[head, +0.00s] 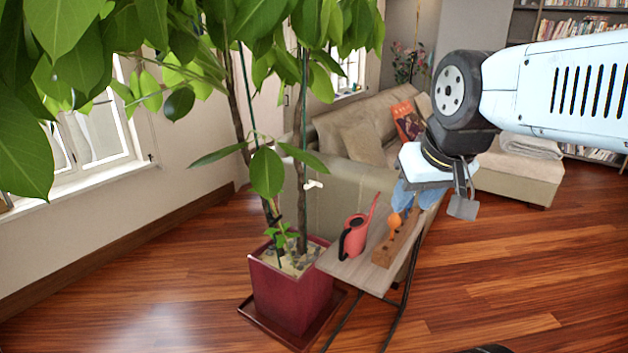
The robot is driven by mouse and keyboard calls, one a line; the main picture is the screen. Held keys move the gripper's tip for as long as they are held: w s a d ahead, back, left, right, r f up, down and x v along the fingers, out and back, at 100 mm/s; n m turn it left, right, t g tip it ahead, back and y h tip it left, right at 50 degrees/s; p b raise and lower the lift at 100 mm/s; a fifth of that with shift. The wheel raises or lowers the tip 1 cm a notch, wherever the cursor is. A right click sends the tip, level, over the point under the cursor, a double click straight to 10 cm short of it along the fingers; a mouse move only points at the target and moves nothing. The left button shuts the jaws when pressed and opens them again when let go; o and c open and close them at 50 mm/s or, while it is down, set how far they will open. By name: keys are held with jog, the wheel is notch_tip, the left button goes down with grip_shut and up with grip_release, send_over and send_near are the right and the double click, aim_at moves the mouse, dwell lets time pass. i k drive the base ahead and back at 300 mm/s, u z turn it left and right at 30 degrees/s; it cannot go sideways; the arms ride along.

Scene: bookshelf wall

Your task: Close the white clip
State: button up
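A small white clip (313,184) sits on the stem and stake of a tall potted plant, above the dark red pot (292,297). It is too small to tell whether its jaws are open or closed. My gripper (462,203) hangs from my arm at the upper right, pointing down, above and behind the small table. It is well to the right of the clip and apart from it. Its grey fingertips show nearly edge-on, so their opening cannot be made out. I see nothing held in it.
A narrow table (345,271) beside the pot holds a red watering can (355,238) and a wooden block with tools (397,240). A sofa (345,190) stands behind. Large leaves (265,172) surround the stems. The wooden floor at right is clear.

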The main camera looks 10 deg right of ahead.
aim_at(312, 183)
jog(key=u, duration=0.05)
jog(key=i, duration=1.35)
